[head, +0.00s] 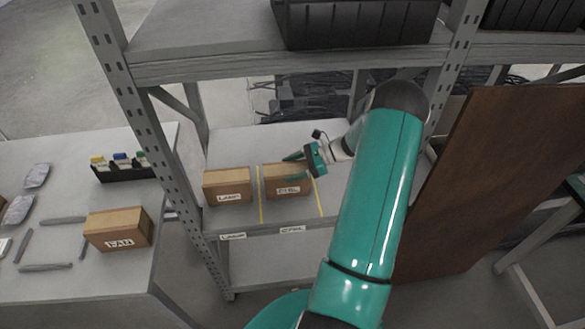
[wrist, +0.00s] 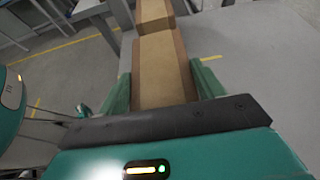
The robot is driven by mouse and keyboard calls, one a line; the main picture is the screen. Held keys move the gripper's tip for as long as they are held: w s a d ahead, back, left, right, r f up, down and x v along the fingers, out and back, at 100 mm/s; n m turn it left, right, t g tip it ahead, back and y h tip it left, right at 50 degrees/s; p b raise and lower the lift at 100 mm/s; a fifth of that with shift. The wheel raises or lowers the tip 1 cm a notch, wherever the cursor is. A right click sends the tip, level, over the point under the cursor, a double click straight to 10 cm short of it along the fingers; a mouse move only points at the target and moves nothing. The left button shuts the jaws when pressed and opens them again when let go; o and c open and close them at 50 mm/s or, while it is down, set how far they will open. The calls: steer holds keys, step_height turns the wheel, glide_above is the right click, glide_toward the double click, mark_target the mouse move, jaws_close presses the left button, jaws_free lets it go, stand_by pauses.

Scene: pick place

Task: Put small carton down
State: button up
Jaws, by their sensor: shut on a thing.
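The small carton (head: 288,186) is a brown cardboard box with a white label that seems to read CTRL. It is at the shelf (head: 262,216), between two yellow lines, above a shelf-edge label with similar lettering. My gripper (head: 306,164) is at its top right and is shut on it. In the wrist view the carton (wrist: 162,72) lies between the two green fingers of my gripper (wrist: 160,88). Whether the carton's base touches the shelf I cannot tell.
A carton marked LAMP (head: 228,187) stands just left on the same shelf. A FAN carton (head: 118,229) and a black bin (head: 124,168) are on the left table. A metal upright (head: 150,130), an upper shelf (head: 290,62) and a brown board (head: 470,180) bound the space.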

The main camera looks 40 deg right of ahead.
steer(key=shift+f, duration=0.15)
steer(key=o, duration=1.7)
steer(key=shift+f, duration=0.1)
steer(key=v, duration=0.7)
steer(key=shift+s+d+r, duration=0.15)
steer(key=shift+r, duration=0.15)
